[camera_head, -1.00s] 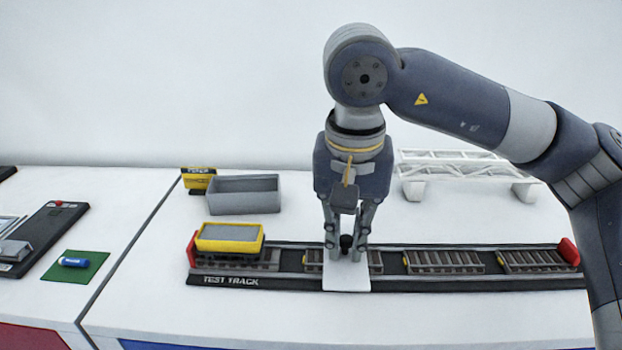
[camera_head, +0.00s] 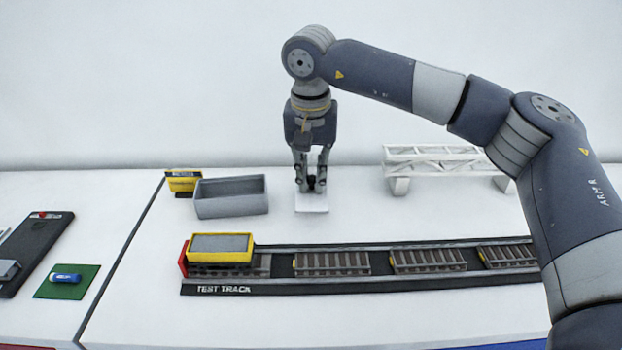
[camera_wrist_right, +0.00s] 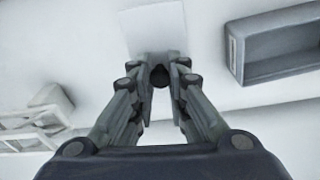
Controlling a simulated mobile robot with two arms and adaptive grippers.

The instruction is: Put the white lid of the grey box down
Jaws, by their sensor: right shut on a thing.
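My right gripper (camera_head: 311,187) is shut on the dark knob of the white lid (camera_head: 312,205). The lid is just right of the open grey box (camera_head: 232,197), behind the track. I cannot tell whether the lid touches the table or is a little above it. In the right wrist view the lid (camera_wrist_right: 155,27) shows between and beyond the fingertips (camera_wrist_right: 160,76), and the grey box (camera_wrist_right: 238,52) is at the upper right, apart from the lid. My left gripper is not in view.
The test track (camera_head: 330,284) runs across the front, with a yellow wagon (camera_head: 218,259) at its left end. A white gantry frame (camera_head: 435,158) stands at the back right. A yellow sign (camera_head: 183,182) stands left of the box. White table is clear between lid and gantry.

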